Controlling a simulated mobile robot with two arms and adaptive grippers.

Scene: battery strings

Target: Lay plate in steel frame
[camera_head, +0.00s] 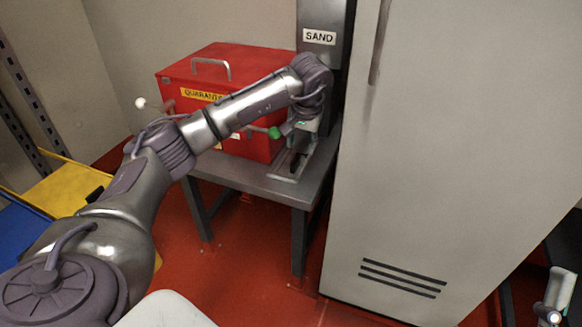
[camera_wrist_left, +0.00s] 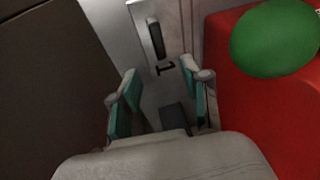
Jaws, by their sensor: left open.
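My left gripper (camera_head: 301,140) hangs at the right end of the grey table, below the column marked SAND. In the left wrist view my left gripper (camera_wrist_left: 162,97) is open, its two teal pads apart with nothing held between them. A shallow pale metal frame (camera_head: 285,176) lies on the table just below the gripper, with a dark piece in it. The left wrist view shows a pale metal part (camera_wrist_left: 138,15) with a dark bar (camera_wrist_left: 156,38) ahead of the fingers, beside a black mark like a 1. I cannot tell which piece is the plate.
A red box (camera_head: 215,62) with a yellow label stands on the grey table (camera_head: 240,178), close left of the gripper. A green ball (camera_wrist_left: 275,38) is near the right finger. The SAND column (camera_head: 322,65) is behind. A large pale cabinet (camera_head: 440,150) blocks the right.

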